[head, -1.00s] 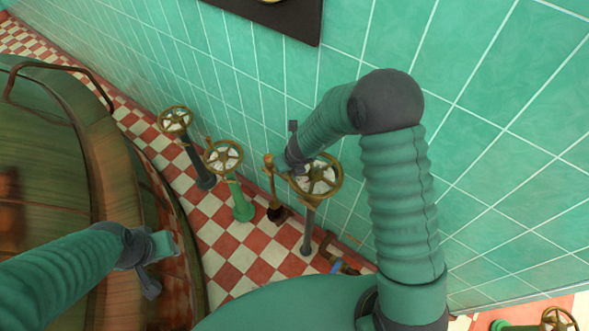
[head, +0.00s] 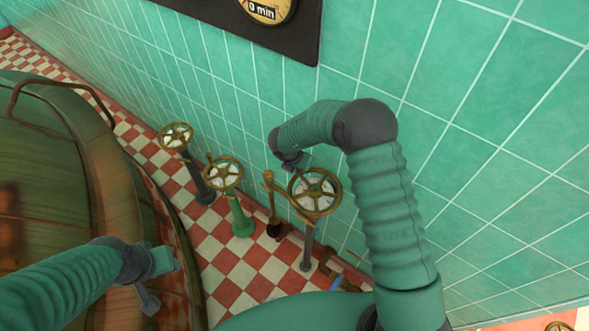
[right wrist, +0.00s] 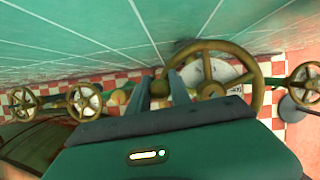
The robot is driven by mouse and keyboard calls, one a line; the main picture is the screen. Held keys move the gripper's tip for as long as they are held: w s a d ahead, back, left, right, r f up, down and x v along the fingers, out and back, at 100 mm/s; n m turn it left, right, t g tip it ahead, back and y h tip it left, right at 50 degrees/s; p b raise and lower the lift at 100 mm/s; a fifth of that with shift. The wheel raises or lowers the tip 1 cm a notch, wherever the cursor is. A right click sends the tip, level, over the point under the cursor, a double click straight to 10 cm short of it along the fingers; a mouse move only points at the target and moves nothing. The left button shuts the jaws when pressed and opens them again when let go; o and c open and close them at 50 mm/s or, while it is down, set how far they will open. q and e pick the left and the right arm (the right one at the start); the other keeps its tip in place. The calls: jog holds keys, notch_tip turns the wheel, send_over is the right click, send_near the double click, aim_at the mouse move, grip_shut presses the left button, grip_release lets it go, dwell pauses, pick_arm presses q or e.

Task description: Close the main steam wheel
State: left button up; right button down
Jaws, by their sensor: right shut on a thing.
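The nearest brass valve wheel (head: 336,201) stands on a blue-grey post by the tiled wall. No readable label shows which wheel is the main steam one. My right gripper (head: 299,166) is at this wheel's far-left rim. In the right wrist view the wheel (right wrist: 264,88) fills the upper right, and my right gripper (right wrist: 162,85) is shut on its brass knob (right wrist: 158,89), which shows between the fingers. My arm and hand hide part of the grip in the head view. My left gripper (head: 162,281) is open and empty above the copper kettle's side.
Two more brass wheels stand to the left, one on a green post (head: 223,172) and one on a dark post (head: 177,136). A brass lever (head: 269,186) stands close beside the nearest wheel. The large kettle (head: 50,170) fills the left. A dark gauge panel (head: 220,30) hangs above.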

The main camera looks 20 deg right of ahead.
jog(key=shift+d+f+m+g+h+b, duration=0.15)
jog(key=shift+d+m+g, duration=0.2)
jog(key=shift+d+m, duration=0.45)
jog(key=shift+d+m+g+h+b, duration=0.15)
jog(key=shift+d+m+g, duration=0.3)
jog(key=shift+m, duration=0.55)
jog(key=shift+d, duration=0.1)
jog(key=c, duration=1.5)
grip_release()
jog(key=o, duration=0.3)
jog(key=shift+w, duration=0.1)
jog(key=b+v, duration=0.1)
jog(key=v, duration=1.5)
jog(key=shift+r+b, duration=0.3)
jog(key=shift+b, duration=0.05)
